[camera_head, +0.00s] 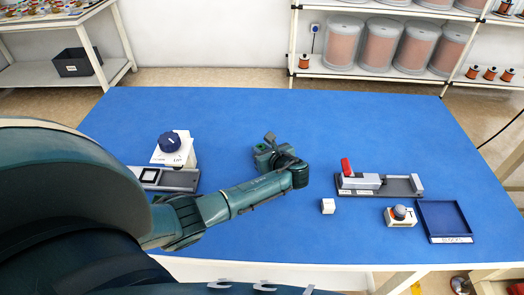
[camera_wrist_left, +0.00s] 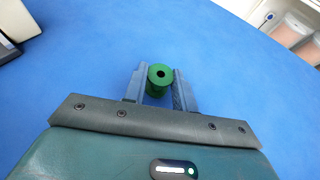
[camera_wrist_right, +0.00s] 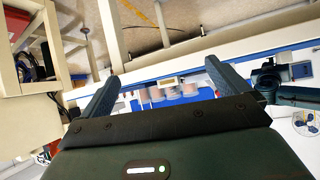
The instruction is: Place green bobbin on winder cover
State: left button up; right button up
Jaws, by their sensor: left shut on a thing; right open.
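A green bobbin (camera_wrist_left: 159,82) with a dark centre hole sits upright between the two fingers of my left gripper (camera_wrist_left: 157,76), which is shut on it. In the head view the left gripper (camera_head: 269,145) is over the middle of the blue table, and a bit of the green bobbin (camera_head: 261,147) shows at its tip. I cannot tell whether the bobbin touches the table. I cannot tell for sure which thing is the winder cover; a white block with a dark blue knob (camera_head: 169,142) stands at the table's left. My right gripper (camera_wrist_right: 162,76) is open and empty, away from the tabletop.
The table's centre is clear.

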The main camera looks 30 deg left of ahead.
aim_at(263, 149)
pick_arm(q)
notch_tip(263, 149, up, 8)
jog(key=shift+r+p, duration=0.1)
jog(key=shift+p, duration=0.5)
jog(key=shift+r, duration=0.55)
jog(key=s+d+r+m+t+h, duration=0.3)
jog(key=s+d+m+h, duration=0.3)
jog(key=s+d, duration=0.2)
jog(key=s+d+r+m+t+h, duration=0.4)
jog(key=s+d+r+m+h, duration=0.1)
jog(key=s+d, duration=0.3)
jog(key=shift+r+m+h, duration=0.4)
jog(key=shift+r+m, duration=0.3)
jog(key=shift+r, duration=0.05)
pick_arm(e)
jog(key=shift+s+d+r, duration=0.1)
jog(key=shift+d+r, duration=0.15)
jog(key=shift+d, duration=0.05)
